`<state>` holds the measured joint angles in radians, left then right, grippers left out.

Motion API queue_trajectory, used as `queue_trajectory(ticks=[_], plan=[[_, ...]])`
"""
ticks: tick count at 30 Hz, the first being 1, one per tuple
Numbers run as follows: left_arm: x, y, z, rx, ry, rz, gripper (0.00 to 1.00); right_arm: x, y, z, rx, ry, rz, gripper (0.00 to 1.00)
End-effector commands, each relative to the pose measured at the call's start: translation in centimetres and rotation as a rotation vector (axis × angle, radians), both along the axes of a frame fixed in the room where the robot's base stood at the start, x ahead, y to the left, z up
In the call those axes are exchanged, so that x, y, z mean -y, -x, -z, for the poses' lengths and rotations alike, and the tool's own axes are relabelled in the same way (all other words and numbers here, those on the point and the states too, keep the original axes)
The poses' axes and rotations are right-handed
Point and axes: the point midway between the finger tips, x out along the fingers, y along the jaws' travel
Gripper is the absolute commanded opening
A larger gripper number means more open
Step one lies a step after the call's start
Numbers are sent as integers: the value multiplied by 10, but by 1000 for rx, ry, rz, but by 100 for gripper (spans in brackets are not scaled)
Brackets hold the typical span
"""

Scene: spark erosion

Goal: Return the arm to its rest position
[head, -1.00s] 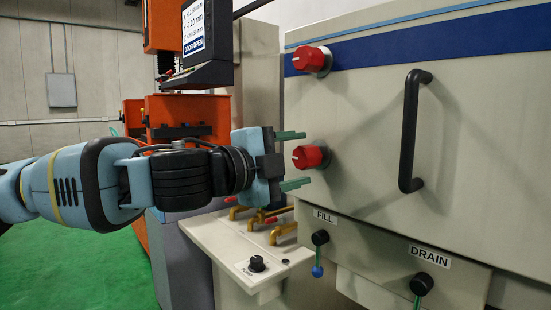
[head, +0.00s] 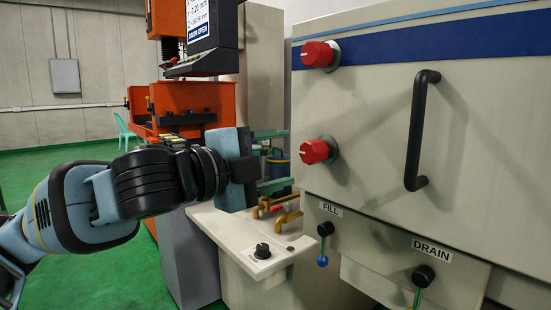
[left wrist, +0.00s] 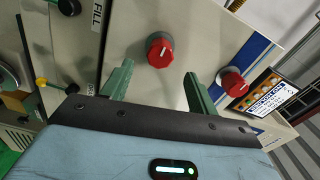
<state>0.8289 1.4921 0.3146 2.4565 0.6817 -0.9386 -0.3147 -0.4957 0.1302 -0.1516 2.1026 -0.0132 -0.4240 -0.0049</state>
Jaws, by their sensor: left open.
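My left gripper (head: 278,160) is open and empty in the head view, with its two green fingers pointing right. It stands to the left of the lower red knob (head: 315,150) on the machine's cream front, with a gap between them. In the left wrist view the green fingers (left wrist: 156,88) are spread apart with nothing between them. The lower red knob (left wrist: 160,52) shows beyond them, and the upper red knob (left wrist: 230,82) shows to the right. My right gripper is in neither view.
The cream panel has a black handle (head: 416,130), a FILL lever (head: 324,230) and a DRAIN lever (head: 423,278). A small ledge with a black knob (head: 262,251) and brass clamps (head: 285,208) lies below the gripper. A hanging display (head: 205,40) is above. Green floor (head: 110,275) is open at left.

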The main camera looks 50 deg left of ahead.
Motion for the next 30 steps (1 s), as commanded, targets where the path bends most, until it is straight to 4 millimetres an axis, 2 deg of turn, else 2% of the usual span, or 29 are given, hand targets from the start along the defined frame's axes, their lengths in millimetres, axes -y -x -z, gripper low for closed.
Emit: queue_trajectory(ticks=[12,14,16,17,20,23,24,26,30], plan=[[0,-1,1,-1,2,0,59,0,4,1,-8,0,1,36],[-1,-3,7,-11,14,2,59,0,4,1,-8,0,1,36],[-4,-9,23,-37,47,6,59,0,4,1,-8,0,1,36],[-5,-13,34,-54,68,7,59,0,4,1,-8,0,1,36],[-11,-27,86,-129,163,10,59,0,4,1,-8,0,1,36],[-16,-36,151,-218,275,2,59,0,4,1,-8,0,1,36],[-17,-36,177,-252,318,-3,59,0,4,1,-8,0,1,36],[-18,-35,217,-304,380,-16,59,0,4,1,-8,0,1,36],[-14,-18,307,-419,518,-57,59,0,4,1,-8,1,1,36]])
